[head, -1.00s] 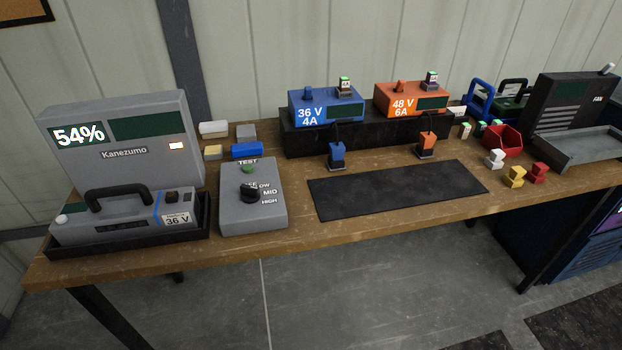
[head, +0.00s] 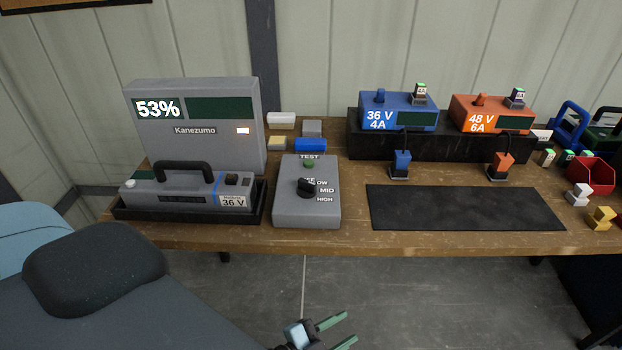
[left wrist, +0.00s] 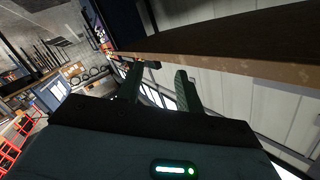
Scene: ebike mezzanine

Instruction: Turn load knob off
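The load knob (head: 306,187) is a black dial on a grey box (head: 290,214) with a green TEST button (head: 309,162) above it. Labels ending in "OW", MID and HIGH run down its right side; the knob partly covers the upper lettering, and I cannot tell its exact setting. My left gripper (head: 342,331) is in front of and below the table edge, well short of the box. Its two green fingers are apart and empty; they also show apart in the left wrist view (left wrist: 158,88). My right gripper is not in view.
A grey Kanezumo tester (head: 205,108) reading 53% stands left of the box, with a 36 V battery (head: 190,190) in a black tray (head: 130,216). A black mat (head: 465,207) lies to the right. The wooden table's front edge (head: 350,245) lies between gripper and box.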

